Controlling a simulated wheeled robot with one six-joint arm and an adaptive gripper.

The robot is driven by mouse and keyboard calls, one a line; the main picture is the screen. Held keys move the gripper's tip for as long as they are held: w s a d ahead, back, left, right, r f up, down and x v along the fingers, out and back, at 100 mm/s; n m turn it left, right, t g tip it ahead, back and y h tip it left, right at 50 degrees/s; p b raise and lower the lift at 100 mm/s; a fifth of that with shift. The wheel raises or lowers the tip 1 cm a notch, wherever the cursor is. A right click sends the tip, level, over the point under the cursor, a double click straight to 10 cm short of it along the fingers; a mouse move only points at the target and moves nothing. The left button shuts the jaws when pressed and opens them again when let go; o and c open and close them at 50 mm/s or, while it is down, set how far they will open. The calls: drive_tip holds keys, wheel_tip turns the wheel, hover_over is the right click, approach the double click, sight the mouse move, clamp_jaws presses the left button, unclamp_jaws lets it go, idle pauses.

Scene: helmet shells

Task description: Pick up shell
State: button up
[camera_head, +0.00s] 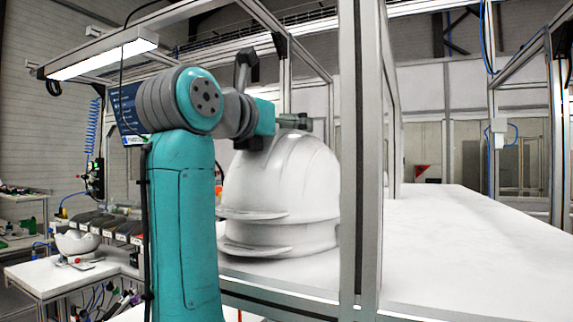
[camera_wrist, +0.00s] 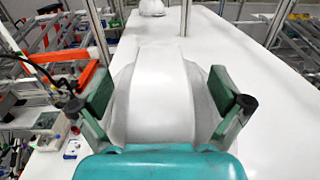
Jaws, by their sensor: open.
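A stack of white helmet shells (camera_head: 285,180) stands on the white table at centre in the head view, brims one above the other. My gripper (camera_head: 297,123) is at the top of the stack, partly hidden by my arm. In the wrist view, the top shell (camera_wrist: 155,95) fills the middle, with its raised central ridge running away from me. My gripper (camera_wrist: 162,92) is open there, one green finger on each side of the ridge. I cannot tell whether the fingers touch the shell. Nothing is held.
The white table (camera_head: 470,235) is clear to the right. A metal frame post (camera_head: 360,170) stands just right of the stack. Another white object (camera_wrist: 152,7) lies at the table's far end. A side bench (camera_head: 50,275) at left carries a white bowl-like shell (camera_head: 77,243) and bins.

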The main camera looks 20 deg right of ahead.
drive_tip(key=shift+f, duration=0.1)
clamp_jaws()
idle(0.3)
